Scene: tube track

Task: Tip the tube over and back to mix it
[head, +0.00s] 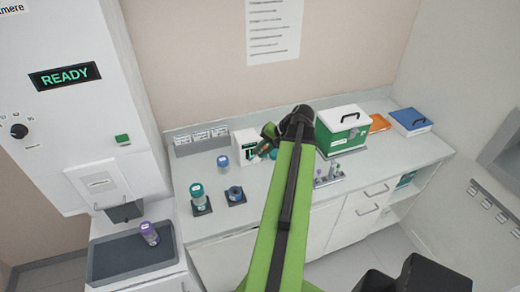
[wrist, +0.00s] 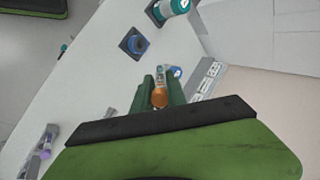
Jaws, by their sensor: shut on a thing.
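My gripper (head: 265,147) is over the back of the counter, in front of the small white device with a dark green display (head: 246,148). In the wrist view its dark green fingers (wrist: 161,90) are shut on the tube (wrist: 160,97), which shows a rounded orange end between them. Most of the tube is hidden by the fingers, and its tilt is hard to tell. In the head view my arm and gripper largely cover it.
A teal-capped bottle (head: 198,196), a blue holder (head: 235,195) and a blue-capped jar (head: 223,161) stand left of my arm. A green box with a white lid (head: 343,128) and a small tube rack (head: 328,177) stand right. A purple-capped bottle (head: 149,233) is in the dark tray.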

